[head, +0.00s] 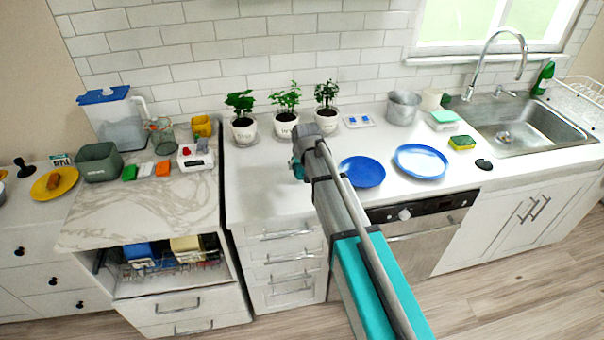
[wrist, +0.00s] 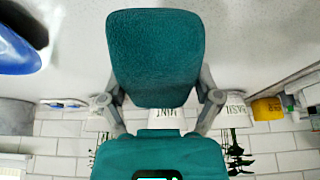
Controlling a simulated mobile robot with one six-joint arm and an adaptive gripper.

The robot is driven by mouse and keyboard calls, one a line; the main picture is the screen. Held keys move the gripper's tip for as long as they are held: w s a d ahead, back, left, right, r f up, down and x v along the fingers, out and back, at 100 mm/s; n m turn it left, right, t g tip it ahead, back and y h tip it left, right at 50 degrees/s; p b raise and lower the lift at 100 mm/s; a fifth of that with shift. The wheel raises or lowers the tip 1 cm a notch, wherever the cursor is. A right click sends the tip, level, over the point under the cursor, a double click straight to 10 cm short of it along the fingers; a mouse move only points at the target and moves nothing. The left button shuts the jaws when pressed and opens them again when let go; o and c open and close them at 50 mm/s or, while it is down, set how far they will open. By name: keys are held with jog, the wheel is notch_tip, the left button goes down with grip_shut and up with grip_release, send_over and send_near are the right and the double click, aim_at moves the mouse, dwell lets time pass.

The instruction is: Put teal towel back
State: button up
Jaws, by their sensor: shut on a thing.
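A dark teal folded towel (wrist: 155,50) fills the upper middle of the wrist view. My gripper (wrist: 160,98) is shut on it, one finger at each side. In the head view, my gripper (head: 300,160) is over the counter in front of the potted plants, and only a small teal edge of the towel (head: 298,171) shows beside it; the arm hides the rest. I cannot tell whether the towel touches the counter. A light teal and white stack (head: 445,118) lies by the sink.
Three potted plants (head: 285,122) stand along the wall. Blue plates (head: 421,161) lie right of my arm. Green, white and orange pieces (head: 146,170) lie in a row on the marble counter (head: 140,215) at left. An open rack drawer (head: 168,262) is below. The sink (head: 520,125) is at right.

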jog(key=shift+w+f+b, duration=0.35)
jog(key=shift+f, duration=0.15)
jog(key=shift+s+f+b, duration=0.1)
jog(key=shift+f+b, duration=1.2)
jog(key=shift+f, duration=0.2)
jog(key=o, duration=0.8)
jog(key=shift+r, duration=0.1)
jog(key=shift+r, duration=0.1)
jog(key=p+v, duration=1.1)
jog(key=v, duration=0.1)
jog(key=shift+d, duration=0.1)
jog(key=shift+s+d, duration=0.1)
